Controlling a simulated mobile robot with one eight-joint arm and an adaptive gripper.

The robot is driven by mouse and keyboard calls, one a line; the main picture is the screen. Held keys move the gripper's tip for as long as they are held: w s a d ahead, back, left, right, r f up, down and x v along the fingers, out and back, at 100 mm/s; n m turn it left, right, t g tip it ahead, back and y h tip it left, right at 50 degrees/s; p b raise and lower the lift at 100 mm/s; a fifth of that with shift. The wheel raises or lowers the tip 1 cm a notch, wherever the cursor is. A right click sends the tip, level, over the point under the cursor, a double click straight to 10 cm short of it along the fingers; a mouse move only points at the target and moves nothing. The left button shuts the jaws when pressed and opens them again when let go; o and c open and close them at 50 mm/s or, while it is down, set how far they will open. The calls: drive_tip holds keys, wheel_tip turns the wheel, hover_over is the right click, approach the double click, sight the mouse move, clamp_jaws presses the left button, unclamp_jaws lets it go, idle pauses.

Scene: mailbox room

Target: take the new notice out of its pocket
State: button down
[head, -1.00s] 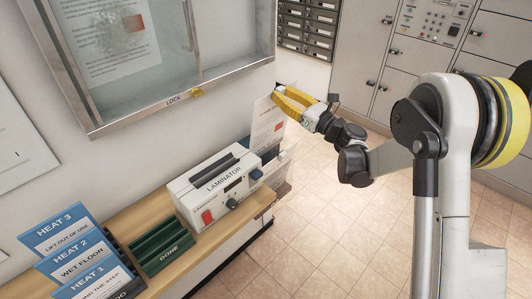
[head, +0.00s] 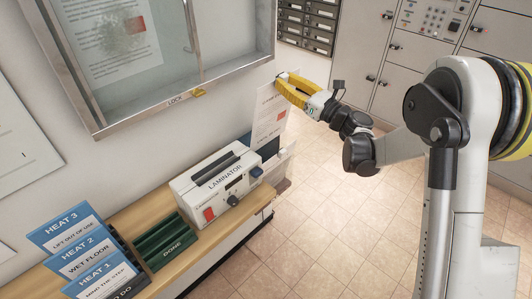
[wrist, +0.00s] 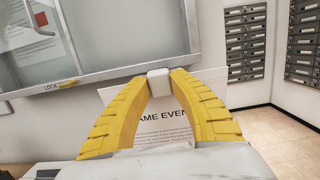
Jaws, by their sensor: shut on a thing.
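A pale holder (head: 279,167), apparently the pocket, is just below the sheet by the laminator's right end. I cannot tell whether the sheet's lower edge is still inside it.
A white laminator (head: 214,185) stands on the wooden shelf (head: 190,253), left of the sheet. A green DONE rack (head: 165,243) and blue HEAT signs (head: 85,258) are further left. A glass-fronted case (head: 165,60) hangs above. Open tiled floor (head: 330,220) is at right.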

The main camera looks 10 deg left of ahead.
drive_tip(key=r+b+v, duration=0.1)
drive_tip(key=v, duration=0.8)
drive_tip(key=shift+s+d+r+b, duration=0.25)
drive_tip(key=shift+d+r+b, duration=0.05)
drive_tip(key=shift+r, duration=0.05)
idle(0.7)
